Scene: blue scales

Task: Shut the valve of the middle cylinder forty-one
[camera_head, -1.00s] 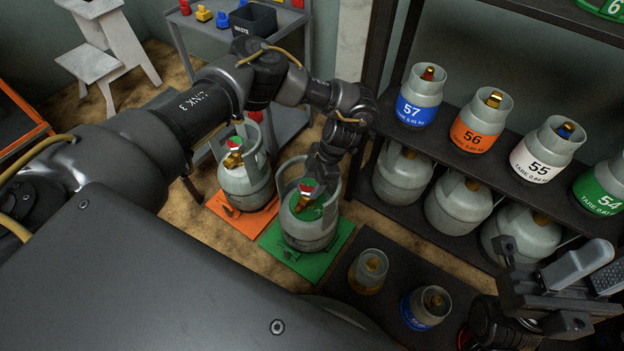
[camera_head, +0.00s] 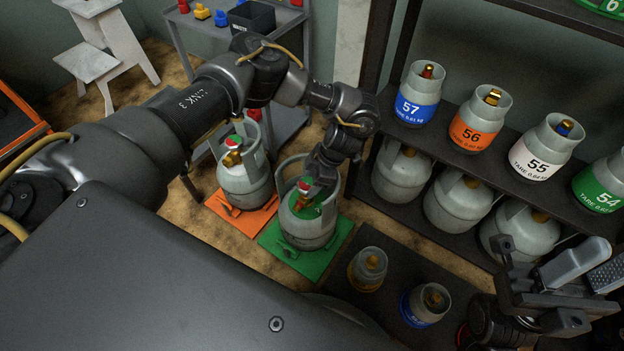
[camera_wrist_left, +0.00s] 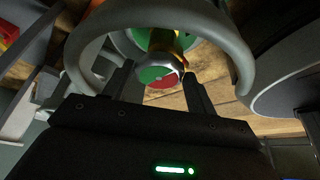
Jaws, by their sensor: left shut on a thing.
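A grey gas cylinder (camera_head: 308,233) with a green top stands upright on a green mat (camera_head: 322,262). Its number is not readable. Its brass valve has a red and green knob (camera_head: 303,186); the knob also shows in the left wrist view (camera_wrist_left: 160,76), under the cylinder's round collar (camera_wrist_left: 240,60). My left gripper (camera_head: 313,181) reaches in from above inside the collar. Its two fingers (camera_wrist_left: 160,84) are shut on the knob, one on each side. My right gripper (camera_head: 592,270) is open and empty at the lower right.
Another grey cylinder (camera_head: 244,186) stands on an orange mat (camera_head: 245,219) to the left. Small cylinders with orange (camera_head: 368,268) and blue (camera_head: 426,303) bands stand in front on a dark surface. A rack (camera_head: 455,153) holds numbered cylinders at right.

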